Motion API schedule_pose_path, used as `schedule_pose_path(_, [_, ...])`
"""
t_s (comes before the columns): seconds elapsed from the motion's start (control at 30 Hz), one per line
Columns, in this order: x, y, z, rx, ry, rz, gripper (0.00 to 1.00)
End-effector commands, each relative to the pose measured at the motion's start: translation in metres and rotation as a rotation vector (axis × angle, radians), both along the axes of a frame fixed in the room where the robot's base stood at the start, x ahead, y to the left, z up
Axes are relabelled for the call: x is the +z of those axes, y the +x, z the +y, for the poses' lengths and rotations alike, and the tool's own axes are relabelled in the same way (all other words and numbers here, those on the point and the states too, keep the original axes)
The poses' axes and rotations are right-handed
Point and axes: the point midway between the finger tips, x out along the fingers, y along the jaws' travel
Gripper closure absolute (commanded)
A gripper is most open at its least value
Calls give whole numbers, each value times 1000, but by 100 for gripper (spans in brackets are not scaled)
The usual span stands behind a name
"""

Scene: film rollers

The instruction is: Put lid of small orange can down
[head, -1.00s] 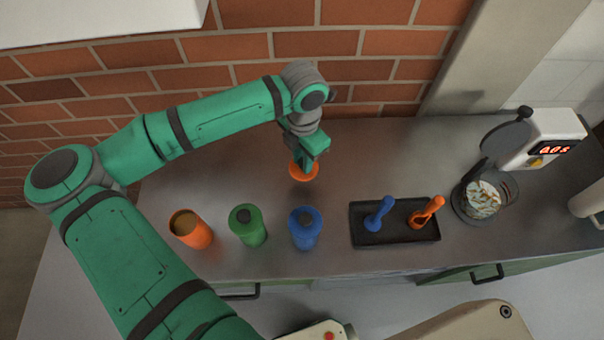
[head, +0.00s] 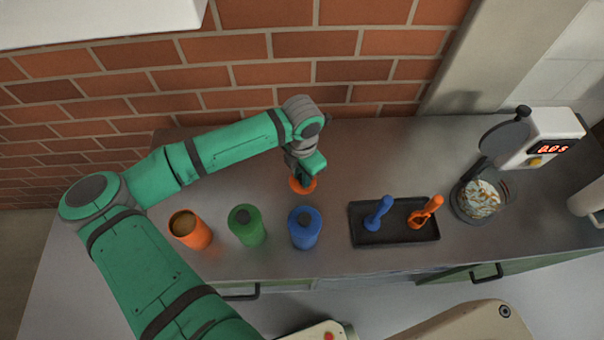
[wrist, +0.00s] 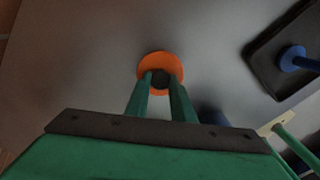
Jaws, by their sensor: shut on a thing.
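The orange lid (head: 302,186) is a small disc near the middle of the counter, behind the blue can. My gripper (head: 301,178) is directly above it and shut on it. In the wrist view the lid (wrist: 160,58) shows its orange rim and dark knob between the tips of my gripper (wrist: 160,80). It is at or close to the counter surface; I cannot tell whether it touches. The small orange can (head: 190,230) stands upright and open at the left, with brownish contents.
A green can (head: 246,226) and a blue can (head: 304,229) stand in front of the lid. A black tray (head: 368,238) with a blue tool (head: 379,213) and an orange tool (head: 426,213) is at the right. Farther right are a glass bowl (head: 480,203) and a scale (head: 540,138). Counter around the lid is clear.

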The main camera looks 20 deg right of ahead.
Motion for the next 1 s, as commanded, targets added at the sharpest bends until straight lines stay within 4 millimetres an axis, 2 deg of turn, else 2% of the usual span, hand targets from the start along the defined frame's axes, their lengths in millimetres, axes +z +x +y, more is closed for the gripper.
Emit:
schedule_pose_path(0.07, [-2,0,0,0,0,0,100])
schedule_pose_path(0.1, [-2,0,0,0,0,0,74])
schedule_pose_path(0.17, [-2,0,0,0,0,0,60])
schedule_pose_path(0.57, [3,0,0,0,0,-1,60])
schedule_pose_path(0.77, [33,1,0,-2,0,-4,60])
schedule_pose_path(1.0, [82,1,0,-1,0,-3,60])
